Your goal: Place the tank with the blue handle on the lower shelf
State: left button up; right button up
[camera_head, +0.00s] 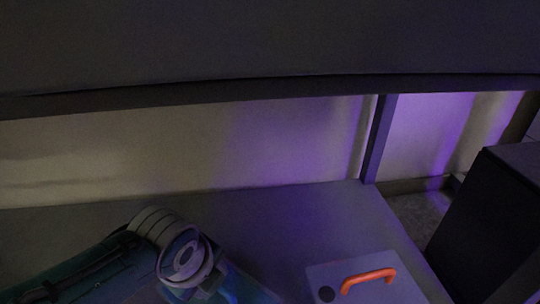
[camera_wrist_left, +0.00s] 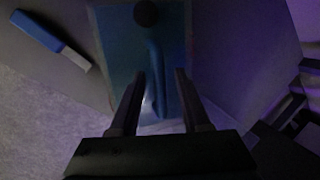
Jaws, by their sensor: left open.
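In the left wrist view, the tank (camera_wrist_left: 115,45) is a bluish box with a round dark cap. Its long blue handle (camera_wrist_left: 154,60) runs along the top face. My left gripper (camera_wrist_left: 159,74) is open, with one finger on each side of the handle's line; whether they touch it I cannot tell. In the head view my left arm comes in at the bottom left, and its gripper is out of frame. The lower shelf (camera_head: 290,215) is a grey surface, seen below the dark upper shelf edge (camera_head: 230,98). My right gripper is not in view.
A pale tank with an orange handle (camera_head: 368,278) stands at the bottom right of the head view. A dark box (camera_head: 490,225) is at the right edge, beyond a post (camera_head: 379,140). A blue and white object (camera_wrist_left: 48,38) lies at the wrist view's upper left.

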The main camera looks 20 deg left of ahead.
pick_arm(q)
jog(key=p+v, duration=1)
jog(key=v, duration=0.2)
